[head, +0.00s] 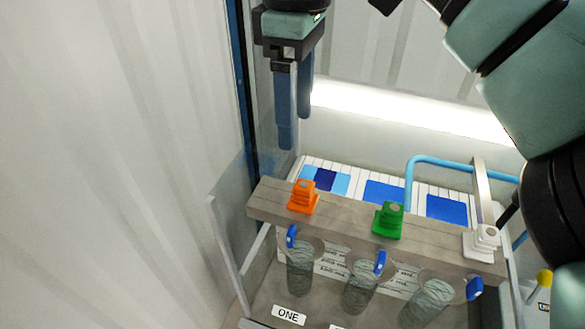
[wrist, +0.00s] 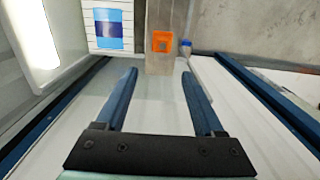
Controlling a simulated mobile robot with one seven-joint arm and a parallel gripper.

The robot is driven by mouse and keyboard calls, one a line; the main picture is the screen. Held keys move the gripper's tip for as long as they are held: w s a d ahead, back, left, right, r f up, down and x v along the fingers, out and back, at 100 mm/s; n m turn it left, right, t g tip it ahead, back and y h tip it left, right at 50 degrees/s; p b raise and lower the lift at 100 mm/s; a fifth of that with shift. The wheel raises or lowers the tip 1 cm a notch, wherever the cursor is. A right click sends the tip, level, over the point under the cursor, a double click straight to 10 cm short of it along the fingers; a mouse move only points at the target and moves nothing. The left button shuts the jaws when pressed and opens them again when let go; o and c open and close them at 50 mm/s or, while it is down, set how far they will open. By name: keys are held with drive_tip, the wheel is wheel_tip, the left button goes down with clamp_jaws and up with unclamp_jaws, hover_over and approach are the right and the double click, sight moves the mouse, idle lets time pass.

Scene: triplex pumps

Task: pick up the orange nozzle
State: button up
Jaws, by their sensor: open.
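The orange nozzle (head: 303,197) stands upright on the left end of a grey-brown bar, beside a green nozzle (head: 388,219) and a white nozzle (head: 481,242). My gripper (head: 294,135) points down with two blue fingers, above and behind the orange nozzle in the head view. In the wrist view my gripper (wrist: 160,72) is open and empty, with a clear gap between its fingers.
The bar (head: 345,222) spans several clear cups; one is the left cup (head: 300,268) above a label reading ONE (head: 289,315). A light blue tube (head: 440,160) arches behind at the right. A clear panel (head: 228,255) stands left of the bar. A wall is close on the left.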

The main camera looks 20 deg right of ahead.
sight(304, 185)
drive_tip(key=f, duration=0.4)
drive_tip(key=s+f, duration=0.1)
drive_tip(key=f, duration=0.2)
drive_tip(key=shift+d, duration=0.1)
drive_tip(key=shift+s+f, duration=0.15)
drive_tip(key=shift+f, duration=0.25)
drive_tip(key=shift+d+f+p, duration=0.15)
drive_tip(key=shift+d+f, duration=0.05)
drive_tip(key=shift+f, duration=0.95)
drive_tip(key=shift+d+f+p, duration=0.15)
drive_tip(key=shift+d+f, duration=0.05)
drive_tip(key=shift+f, duration=0.9)
clamp_jaws()
